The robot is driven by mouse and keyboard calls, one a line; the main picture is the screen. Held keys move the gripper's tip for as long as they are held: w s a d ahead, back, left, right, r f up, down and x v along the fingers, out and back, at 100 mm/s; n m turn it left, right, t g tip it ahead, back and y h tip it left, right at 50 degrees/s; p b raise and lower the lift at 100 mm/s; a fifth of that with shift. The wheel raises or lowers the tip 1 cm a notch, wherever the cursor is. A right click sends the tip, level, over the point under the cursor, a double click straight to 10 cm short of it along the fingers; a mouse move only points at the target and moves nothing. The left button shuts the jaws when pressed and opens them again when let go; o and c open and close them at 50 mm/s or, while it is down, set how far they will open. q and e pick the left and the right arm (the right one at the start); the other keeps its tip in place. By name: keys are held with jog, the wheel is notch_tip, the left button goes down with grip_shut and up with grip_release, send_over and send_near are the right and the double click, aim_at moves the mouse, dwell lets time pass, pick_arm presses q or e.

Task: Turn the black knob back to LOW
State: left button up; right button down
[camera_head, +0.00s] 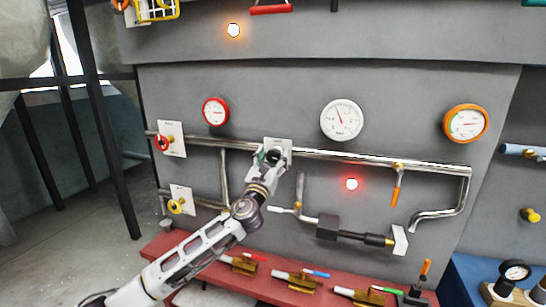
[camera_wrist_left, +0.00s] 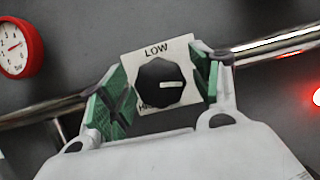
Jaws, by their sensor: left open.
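The black knob (camera_wrist_left: 160,84) sits on a white plate (camera_wrist_left: 178,47) marked LOW at its top; a second label at the lower left is partly hidden. The knob's white pointer line lies nearly level, pointing right, not at LOW. My left gripper (camera_wrist_left: 158,92) is open, its green pads on either side of the knob; I cannot tell if they touch it. In the head view my left gripper (camera_head: 271,158) covers part of the knob, and the plate (camera_head: 285,147) shows around it. My right gripper is not in view.
A steel pipe (camera_head: 350,157) runs beside the plate. A red gauge (camera_head: 215,112) hangs upper left, a white gauge (camera_head: 341,120) to the right. A red lamp (camera_head: 351,184) glows at lower right. A red ledge (camera_head: 213,262) with several valves lies below.

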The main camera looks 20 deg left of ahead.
pick_arm(q)
jog(key=c, duration=1)
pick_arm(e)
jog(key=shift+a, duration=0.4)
